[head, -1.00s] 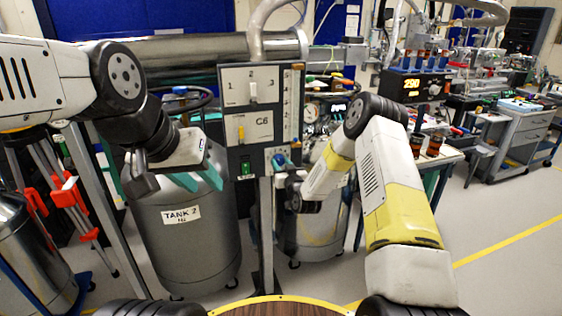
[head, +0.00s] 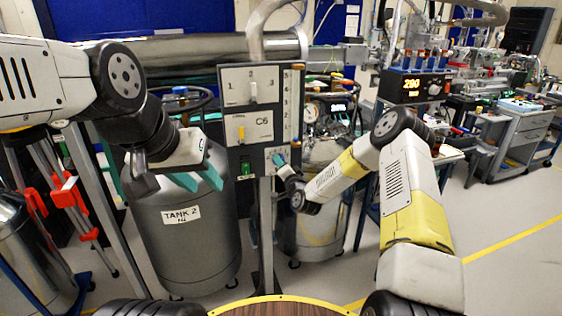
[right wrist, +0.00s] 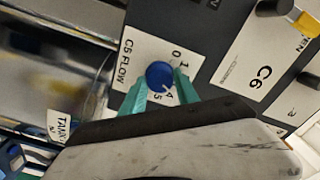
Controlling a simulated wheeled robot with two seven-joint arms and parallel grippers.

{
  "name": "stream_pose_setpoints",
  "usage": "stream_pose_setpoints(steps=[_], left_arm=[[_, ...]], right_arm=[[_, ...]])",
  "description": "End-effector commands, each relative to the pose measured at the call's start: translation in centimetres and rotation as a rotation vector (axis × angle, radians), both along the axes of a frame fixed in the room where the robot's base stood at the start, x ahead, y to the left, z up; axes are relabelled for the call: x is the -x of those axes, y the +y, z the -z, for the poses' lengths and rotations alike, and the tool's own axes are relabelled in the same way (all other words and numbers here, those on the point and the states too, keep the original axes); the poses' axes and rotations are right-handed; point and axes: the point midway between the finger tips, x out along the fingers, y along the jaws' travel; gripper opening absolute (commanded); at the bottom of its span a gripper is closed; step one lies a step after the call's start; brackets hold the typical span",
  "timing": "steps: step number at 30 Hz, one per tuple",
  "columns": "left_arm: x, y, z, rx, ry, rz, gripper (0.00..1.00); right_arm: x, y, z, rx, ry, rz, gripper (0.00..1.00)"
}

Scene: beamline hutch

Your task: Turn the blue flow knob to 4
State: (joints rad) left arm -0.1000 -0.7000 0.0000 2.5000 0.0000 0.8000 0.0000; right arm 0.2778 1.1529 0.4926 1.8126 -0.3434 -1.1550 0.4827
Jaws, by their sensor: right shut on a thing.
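The round blue flow knob (right wrist: 159,74) sits on a white plate marked C5 FLOW (right wrist: 131,62) in the right wrist view. In the head view the right gripper (head: 281,162) is at the panel's lower right, mostly covering the knob. My left gripper (head: 199,181) is open and empty, left of the panel in front of the tank.
A grey tank (head: 190,240) marked TANK 2 stands below left. A controller (head: 414,84) shows orange digits at right.

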Motion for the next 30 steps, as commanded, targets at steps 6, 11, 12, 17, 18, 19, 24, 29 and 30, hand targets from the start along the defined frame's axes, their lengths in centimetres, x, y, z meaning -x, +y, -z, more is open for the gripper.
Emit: stream_pose_setpoints(steps=[6,11,12,17,18,19,24,29,30], left_arm=[[0.0,0.0,0.0,0.0,0.0,0.0,0.36],[0.0,0.0,0.0,0.0,0.0,0.0,0.36],[0.0,0.0,0.0,0.0,0.0,0.0,0.36],[0.0,0.0,0.0,0.0,0.0,0.0,0.36],[0.0,0.0,0.0,0.0,0.0,0.0,0.36],[0.0,0.0,0.0,0.0,0.0,0.0,0.36],[0.0,0.0,0.0,0.0,0.0,0.0,0.36],[0.0,0.0,0.0,0.0,0.0,0.0,0.36],[0.0,0.0,0.0,0.0,0.0,0.0,0.36]], right_arm=[[0.02,-0.11,0.13,-0.151,0.052,0.002,0.0],[0.02,-0.07,0.12,-0.232,0.077,0.001,0.0],[0.03,-0.07,0.14,-0.246,0.083,0.002,0.0],[0.03,-0.06,0.15,-0.29,0.097,0.001,0.0],[0.03,-0.06,0.15,-0.297,0.1,0.001,0.0],[0.03,-0.06,0.15,-0.301,0.101,0.001,0.0],[0.04,-0.04,0.16,-0.311,0.104,0.001,0.0],[0.04,-0.04,0.16,-0.312,0.105,0.001,0.0],[0.04,-0.04,0.16,-0.311,0.104,0.001,0.0]])
